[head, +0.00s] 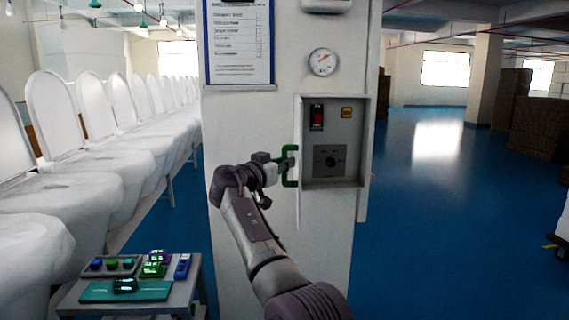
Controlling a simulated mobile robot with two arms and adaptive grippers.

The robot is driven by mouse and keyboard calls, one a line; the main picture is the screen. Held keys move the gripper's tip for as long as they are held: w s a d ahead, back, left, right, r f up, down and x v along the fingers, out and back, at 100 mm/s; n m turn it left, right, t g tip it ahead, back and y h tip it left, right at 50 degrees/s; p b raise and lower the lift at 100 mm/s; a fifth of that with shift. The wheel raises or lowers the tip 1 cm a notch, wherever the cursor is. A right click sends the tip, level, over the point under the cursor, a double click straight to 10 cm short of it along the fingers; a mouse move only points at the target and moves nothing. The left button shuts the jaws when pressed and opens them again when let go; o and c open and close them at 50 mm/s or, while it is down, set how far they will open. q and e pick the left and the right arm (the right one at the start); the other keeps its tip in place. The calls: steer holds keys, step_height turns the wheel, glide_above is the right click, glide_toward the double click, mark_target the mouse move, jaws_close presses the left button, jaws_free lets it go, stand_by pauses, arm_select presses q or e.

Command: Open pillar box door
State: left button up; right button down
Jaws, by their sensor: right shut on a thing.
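The pillar box (348,181) is a grey box on the white pillar, and its inside shows. Its door (299,205) stands swung out at the box's left side, seen nearly edge-on. A green handle (288,180) is on the door. My right gripper (285,163) is shut on the green handle, and its fingers partly cover it. Inside the box are a red switch (317,117), a yellow label (346,113) and a dark knob (331,161) on a grey plate. My left gripper is not in view.
A gauge (322,62) and a framed sheet (240,45) are on the pillar (240,120) above. A row of white toilets (85,175) lines the left. A small table (75,308) with coloured devices stands at lower left. The blue floor (440,220) is clear at right.

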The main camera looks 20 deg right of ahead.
steer(key=shift+w+a+f, duration=0.1)
steer(key=shift+w+a, duration=0.1)
steer(key=shift+a, duration=0.05)
stand_by(0.4)
steer(key=c, duration=1.2)
jaws_free()
steer(key=shift+v, duration=3.75)
steer(key=shift+w+a, duration=0.1)
steer(key=shift+w, duration=0.05)
